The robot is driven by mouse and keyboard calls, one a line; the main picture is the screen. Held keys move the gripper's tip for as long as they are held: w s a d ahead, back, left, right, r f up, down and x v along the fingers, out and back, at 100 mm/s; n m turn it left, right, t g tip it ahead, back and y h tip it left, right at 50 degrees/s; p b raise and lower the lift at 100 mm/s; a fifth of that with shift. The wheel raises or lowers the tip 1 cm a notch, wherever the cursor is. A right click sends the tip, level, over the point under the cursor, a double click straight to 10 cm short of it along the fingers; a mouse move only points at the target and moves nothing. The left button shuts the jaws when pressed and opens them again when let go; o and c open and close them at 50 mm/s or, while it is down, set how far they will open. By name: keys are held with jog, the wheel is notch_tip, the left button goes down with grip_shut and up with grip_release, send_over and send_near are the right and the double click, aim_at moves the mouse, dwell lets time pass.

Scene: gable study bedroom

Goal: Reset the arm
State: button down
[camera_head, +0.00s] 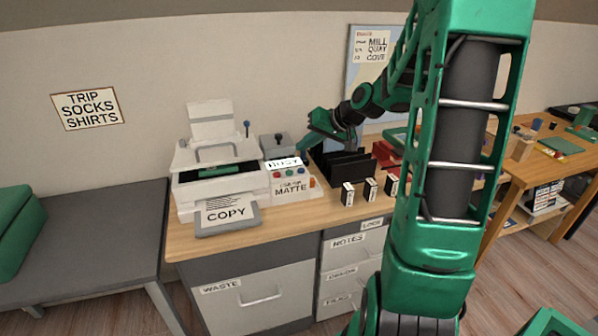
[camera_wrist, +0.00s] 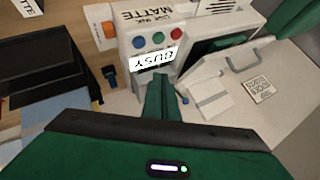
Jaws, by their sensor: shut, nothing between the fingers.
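My gripper (camera_head: 304,148) is at the end of my green arm, low over the desk behind the control panel, pointing down toward it. In the wrist view my gripper's green fingers (camera_wrist: 160,88) are closed together with nothing between them. Their tips are by the white BUSY sign (camera_wrist: 156,60) on the panel (camera_head: 292,185). Whether they touch it cannot be told. The arm reaches forward over the desk, and its large green link hides part of the desk's right side.
The printer (camera_head: 220,175) with a COPY sheet (camera_head: 226,212) stands left of the panel. A black organizer (camera_head: 347,172) and several small labelled boxes (camera_head: 347,194) stand to the right. A grey bench (camera_head: 105,230) is at left; another wooden table (camera_head: 540,165) is at right.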

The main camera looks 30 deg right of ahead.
dwell(0.3)
jog(key=s+a+g+h, duration=0.1)
jog(key=s+g, duration=0.3)
jog(key=s, duration=1.3)
jog(key=s+a+m+g+h, duration=0.1)
jog(key=s+a+g, duration=0.3)
jog(key=s, duration=1.4)
jog(key=shift+a+g+h, duration=0.3)
jog(key=shift+g+h, duration=0.1)
jog(key=shift+h, duration=0.1)
jog(key=shift+w+f, duration=0.2)
jog(key=shift+w, duration=0.45)
